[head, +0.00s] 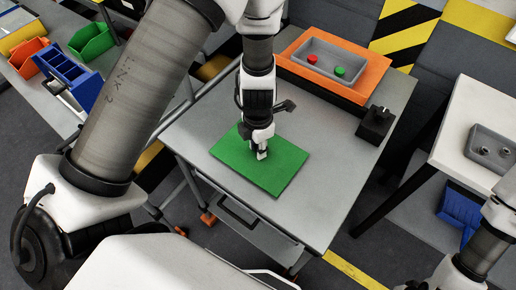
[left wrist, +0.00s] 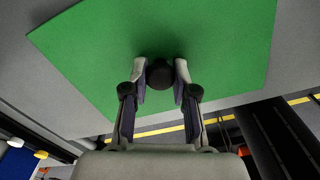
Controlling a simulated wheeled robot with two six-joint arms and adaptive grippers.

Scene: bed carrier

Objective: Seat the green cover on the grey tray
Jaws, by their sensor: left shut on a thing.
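The green cover (head: 272,172) is a flat square plate over the front part of the grey table, and it fills much of the left wrist view (left wrist: 215,40). My left gripper (head: 262,154) is above its middle, shut on the cover's round dark knob (left wrist: 160,74). I cannot tell whether the cover touches the table. The grey tray (head: 345,62) sits on an orange base at the back of the table. It is uncovered and holds a red button (head: 312,59) and a green button (head: 340,71). My right gripper is not in view.
The orange base (head: 290,44) surrounds the tray. A black box with a knob (head: 376,124) stands at the table's right edge. Bare grey tabletop (head: 318,126) lies between cover and tray. A white table (head: 455,125) stands at right; coloured bins (head: 92,40) are at left.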

